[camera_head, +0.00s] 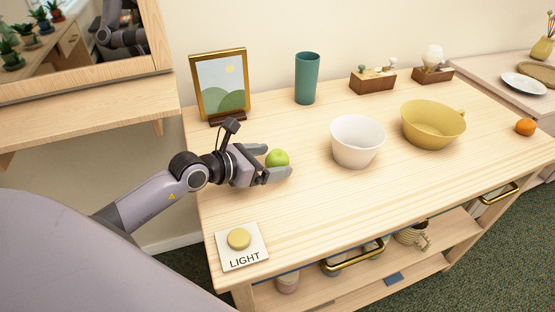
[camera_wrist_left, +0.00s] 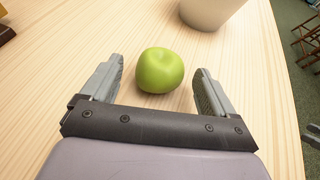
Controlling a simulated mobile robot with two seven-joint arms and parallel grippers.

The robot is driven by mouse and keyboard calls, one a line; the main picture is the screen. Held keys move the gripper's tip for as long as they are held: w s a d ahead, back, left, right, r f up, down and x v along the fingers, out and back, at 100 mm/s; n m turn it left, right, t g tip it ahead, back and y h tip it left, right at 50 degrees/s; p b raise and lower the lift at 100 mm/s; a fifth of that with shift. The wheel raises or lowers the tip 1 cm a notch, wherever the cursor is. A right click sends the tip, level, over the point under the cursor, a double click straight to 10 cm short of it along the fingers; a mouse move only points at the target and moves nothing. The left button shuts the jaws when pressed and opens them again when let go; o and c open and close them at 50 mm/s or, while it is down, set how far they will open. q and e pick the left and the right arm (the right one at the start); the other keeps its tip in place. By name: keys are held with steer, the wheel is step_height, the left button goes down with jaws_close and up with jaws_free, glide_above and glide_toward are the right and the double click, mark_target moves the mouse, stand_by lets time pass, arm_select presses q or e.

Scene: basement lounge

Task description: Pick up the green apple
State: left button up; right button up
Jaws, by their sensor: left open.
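The green apple (camera_head: 277,158) sits on the wooden table, left of the white bowl. My left gripper (camera_head: 280,163) is open, with the apple between the ends of its fingers. In the left wrist view the apple (camera_wrist_left: 160,70) lies between the two fingertips of the left gripper (camera_wrist_left: 158,78). Gaps show on both sides, so neither finger touches it.
The white bowl (camera_head: 357,142) and yellow bowl (camera_head: 432,125) stand to the right. Behind are a framed picture (camera_head: 220,85), a teal cup (camera_head: 307,79) and wooden planters (camera_head: 373,81). A light switch plate (camera_head: 242,257) lies at the front left. An orange (camera_head: 525,127) is far right.

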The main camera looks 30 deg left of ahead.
arm_select(q)
steer(key=shift+x, duration=1.4)
steer(key=c, duration=1.1)
steer(key=shift+r, duration=0.1)
